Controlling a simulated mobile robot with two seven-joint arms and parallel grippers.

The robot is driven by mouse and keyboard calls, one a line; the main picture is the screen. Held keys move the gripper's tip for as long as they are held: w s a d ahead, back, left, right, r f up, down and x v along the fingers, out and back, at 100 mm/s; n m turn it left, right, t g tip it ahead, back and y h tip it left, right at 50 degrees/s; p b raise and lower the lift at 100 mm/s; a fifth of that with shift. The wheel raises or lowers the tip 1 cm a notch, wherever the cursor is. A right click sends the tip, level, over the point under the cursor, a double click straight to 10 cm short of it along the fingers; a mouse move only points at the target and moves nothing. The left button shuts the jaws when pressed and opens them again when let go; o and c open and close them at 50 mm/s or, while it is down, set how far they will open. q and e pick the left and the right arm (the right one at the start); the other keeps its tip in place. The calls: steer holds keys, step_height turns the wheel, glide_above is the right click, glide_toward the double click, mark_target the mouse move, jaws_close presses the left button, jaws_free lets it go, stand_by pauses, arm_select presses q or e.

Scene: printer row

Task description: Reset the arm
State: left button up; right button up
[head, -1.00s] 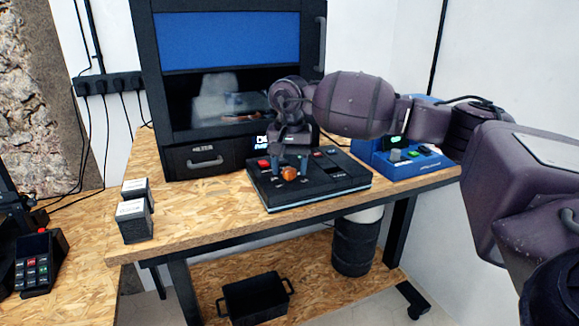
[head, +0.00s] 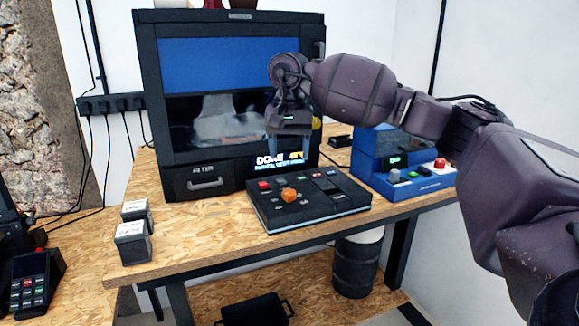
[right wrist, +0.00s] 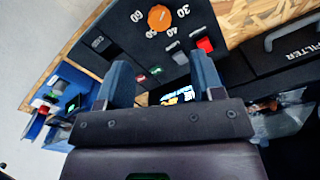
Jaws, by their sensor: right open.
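My right gripper (head: 287,145) is open and empty in the head view, in front of the printer's dark window and above the back of the black control panel (head: 340,204). Its fingers point down and are apart from the panel. The panel has an orange knob (head: 289,194), a red switch and several small keys. In the right wrist view, the two blue-grey fingers (right wrist: 158,80) stand wide apart, with the orange knob (right wrist: 159,18) beyond them, among the numbers 30, 40 and 60. My left gripper is not in view.
The printer (head: 228,30) stands behind the panel. A blue device (head: 425,186) with a red button is right of it. Two small boxes (head: 133,243) sit at the table's left. A black bin (head: 255,312) and a dark barrel (head: 354,267) are below.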

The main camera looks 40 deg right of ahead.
steer(key=shift+r, duration=0.65)
steer(key=shift+f, duration=0.1)
